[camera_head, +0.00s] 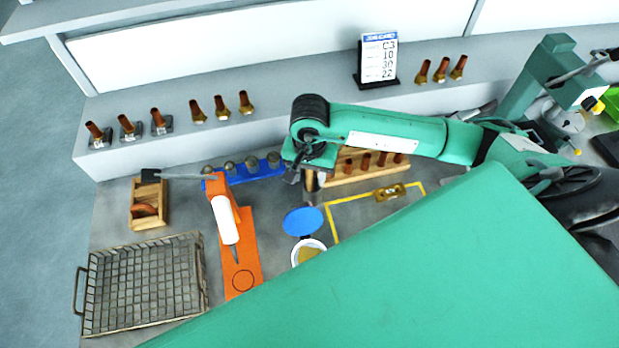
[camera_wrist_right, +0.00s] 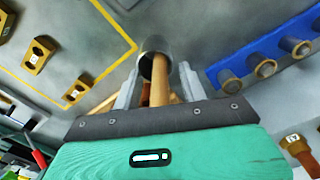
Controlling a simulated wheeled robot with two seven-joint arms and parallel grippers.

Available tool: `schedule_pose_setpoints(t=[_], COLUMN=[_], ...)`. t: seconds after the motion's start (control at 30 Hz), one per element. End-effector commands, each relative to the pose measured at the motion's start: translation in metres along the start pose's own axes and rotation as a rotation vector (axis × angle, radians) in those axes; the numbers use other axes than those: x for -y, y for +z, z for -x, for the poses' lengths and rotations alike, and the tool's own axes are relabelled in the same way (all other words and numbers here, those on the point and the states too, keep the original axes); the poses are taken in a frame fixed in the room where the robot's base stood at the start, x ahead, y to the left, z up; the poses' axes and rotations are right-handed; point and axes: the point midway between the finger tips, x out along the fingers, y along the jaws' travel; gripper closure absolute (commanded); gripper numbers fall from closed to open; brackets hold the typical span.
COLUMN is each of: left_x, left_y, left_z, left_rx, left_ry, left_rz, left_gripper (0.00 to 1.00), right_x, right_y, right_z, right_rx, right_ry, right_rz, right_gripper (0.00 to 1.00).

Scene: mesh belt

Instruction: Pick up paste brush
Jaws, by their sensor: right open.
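The paste brush (camera_wrist_right: 160,88) shows in the right wrist view as a wooden handle sticking out of a grey metal cup (camera_wrist_right: 155,60). Its bristle end is hidden in the cup. My right gripper (camera_wrist_right: 158,84) is open, with one finger on each side of the handle; I cannot tell whether either touches it. In the head view my right gripper (camera_head: 307,170) points down just above the metal cup (camera_head: 311,190), and the brush is hidden behind it. My left gripper is not in view.
A blue rack (camera_head: 255,172) stands left of the cup and a wooden rack (camera_head: 340,178) right of it. A white tub (camera_head: 309,243) and blue disc (camera_head: 303,221) lie in front. An orange tool (camera_head: 217,186) and wire basket (camera_head: 145,285) are further left.

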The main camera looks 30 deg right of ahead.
Motion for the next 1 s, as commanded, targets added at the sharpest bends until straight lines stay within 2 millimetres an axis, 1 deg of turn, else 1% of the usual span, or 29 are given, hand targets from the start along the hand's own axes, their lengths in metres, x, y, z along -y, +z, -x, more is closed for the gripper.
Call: schedule_pose_setpoints(t=[0.13, 0.2, 0.27, 0.3, 0.33, 0.37, 0.67, 0.77, 0.87, 1.0], left_x=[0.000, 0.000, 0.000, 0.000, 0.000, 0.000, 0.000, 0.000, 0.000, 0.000], left_y=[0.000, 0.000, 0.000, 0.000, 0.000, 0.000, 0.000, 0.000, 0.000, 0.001], left_z=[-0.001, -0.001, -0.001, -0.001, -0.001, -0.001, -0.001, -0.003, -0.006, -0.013], left_rx=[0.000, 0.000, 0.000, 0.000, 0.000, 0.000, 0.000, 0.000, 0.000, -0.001], left_ry=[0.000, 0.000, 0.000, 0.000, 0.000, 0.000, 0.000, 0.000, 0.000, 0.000], left_rz=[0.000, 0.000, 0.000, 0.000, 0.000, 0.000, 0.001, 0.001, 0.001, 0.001], left_gripper=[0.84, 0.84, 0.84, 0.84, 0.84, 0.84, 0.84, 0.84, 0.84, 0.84], right_x=[0.000, 0.000, 0.000, 0.000, 0.000, 0.000, 0.000, 0.001, 0.001, 0.001], right_y=[0.000, 0.000, 0.000, 0.000, 0.000, 0.000, 0.000, 0.000, 0.000, -0.001], right_z=[0.000, 0.000, 0.000, 0.000, 0.000, 0.000, 0.001, 0.004, 0.010, 0.026], right_rx=[0.000, 0.000, 0.000, 0.000, 0.000, 0.000, 0.000, -0.001, 0.000, -0.003], right_ry=[0.000, 0.000, 0.000, 0.000, 0.000, 0.000, -0.001, -0.001, -0.001, -0.003], right_rz=[0.000, 0.000, 0.000, 0.000, 0.000, 0.000, 0.000, 0.000, 0.000, 0.001], right_gripper=[0.57, 0.71, 0.83, 0.91, 0.97, 1.00, 1.00, 1.00, 1.00, 1.00])
